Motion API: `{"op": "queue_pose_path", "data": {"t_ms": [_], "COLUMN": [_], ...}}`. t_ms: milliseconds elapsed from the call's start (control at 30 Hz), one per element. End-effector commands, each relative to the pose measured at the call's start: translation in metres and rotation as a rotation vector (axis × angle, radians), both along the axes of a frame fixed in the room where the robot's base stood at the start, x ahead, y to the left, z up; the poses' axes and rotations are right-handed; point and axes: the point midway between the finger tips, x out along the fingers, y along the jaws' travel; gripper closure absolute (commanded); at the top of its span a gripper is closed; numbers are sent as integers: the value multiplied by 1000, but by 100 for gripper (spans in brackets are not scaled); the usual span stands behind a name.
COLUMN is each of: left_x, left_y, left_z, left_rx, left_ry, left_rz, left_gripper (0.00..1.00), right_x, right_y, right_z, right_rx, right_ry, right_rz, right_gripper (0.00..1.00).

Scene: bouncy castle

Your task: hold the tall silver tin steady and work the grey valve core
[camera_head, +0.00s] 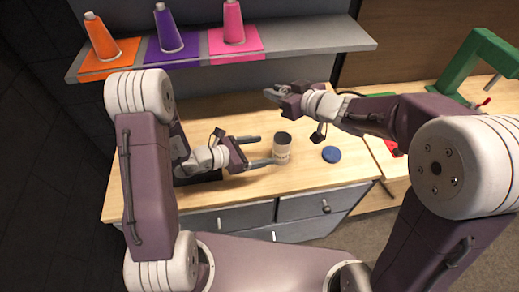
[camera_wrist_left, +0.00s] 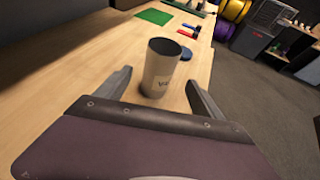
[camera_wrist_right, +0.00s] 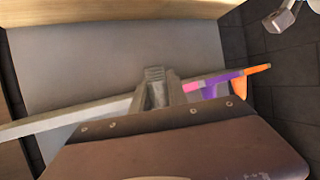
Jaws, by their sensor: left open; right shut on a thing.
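In the left wrist view the tin (camera_wrist_left: 160,70) stands between and slightly beyond the spread fingertips (camera_wrist_left: 157,84). My right gripper (camera_head: 270,94) is shut and raised above the worktop, behind the tin. In the right wrist view a small grey piece (camera_wrist_right: 157,95), apparently the valve core, is between its fingers; its shape is mostly hidden.
A round blue disc (camera_head: 331,154) lies right of the tin. A shelf (camera_head: 310,38) above the back holds orange, purple and pink cones on matching mats. A green frame (camera_head: 480,55) stands at the right. Drawers (camera_head: 305,208) lie below the worktop's front edge.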

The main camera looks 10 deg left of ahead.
Motion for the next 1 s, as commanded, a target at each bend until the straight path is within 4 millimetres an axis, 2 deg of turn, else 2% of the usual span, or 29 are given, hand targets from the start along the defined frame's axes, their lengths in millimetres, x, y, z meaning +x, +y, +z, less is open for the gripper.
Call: {"op": "queue_pose_path", "data": {"t_ms": [100,233,500,700,1000], "left_x": [1,5,36,56,65], "left_y": [3,-5,-51,-77,-88], "left_z": [-1,-5,-28,-41,-47], "left_rx": [0,1,2,3,2], "left_ry": [3,3,2,1,2], "left_rz": [8,3,-1,2,5], "left_gripper": [23,23,23,23,23], "right_x": [0,0,0,0,0], "right_y": [0,0,0,0,0], "right_z": [0,0,0,0,0], "right_rx": [0,0,0,0,0], "right_ry": [0,0,0,0,0], "right_rz": [0,0,0,0,0], "right_gripper": [100,100,100,100,100]}}
